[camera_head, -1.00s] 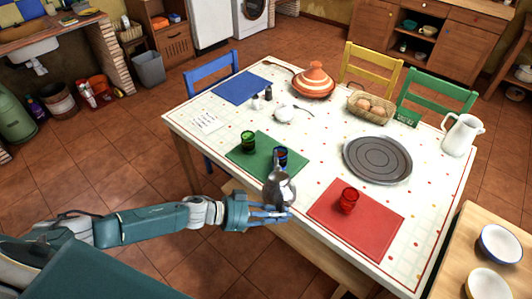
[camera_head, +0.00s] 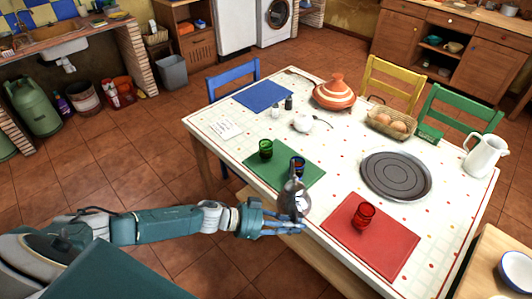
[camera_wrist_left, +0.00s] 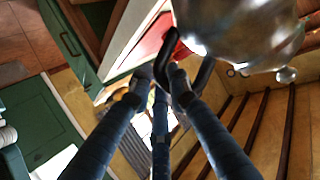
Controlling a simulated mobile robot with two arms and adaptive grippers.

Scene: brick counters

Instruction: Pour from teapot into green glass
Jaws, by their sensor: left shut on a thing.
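The silver teapot (camera_head: 291,200) is in my left gripper (camera_head: 287,225) near the table's front edge. In the left wrist view the teapot (camera_wrist_left: 240,30) fills the top right, and the fingers (camera_wrist_left: 168,90) are closed around its dark handle. The green glass (camera_head: 265,149) stands upright on the green mat (camera_head: 268,172), behind and left of the teapot. A blue glass (camera_head: 298,164) stands just behind the teapot, which partly hides it. A red glass (camera_head: 363,215) stands on the red mat to the right. My right gripper is not in view.
A dark round tray (camera_head: 396,175) lies right of the middle of the white table (camera_head: 340,150). A tagine (camera_head: 334,92), egg basket (camera_head: 391,122), sugar bowl (camera_head: 302,123) and white pitcher (camera_head: 484,155) stand farther back. A blue mat (camera_head: 263,96) lies bare.

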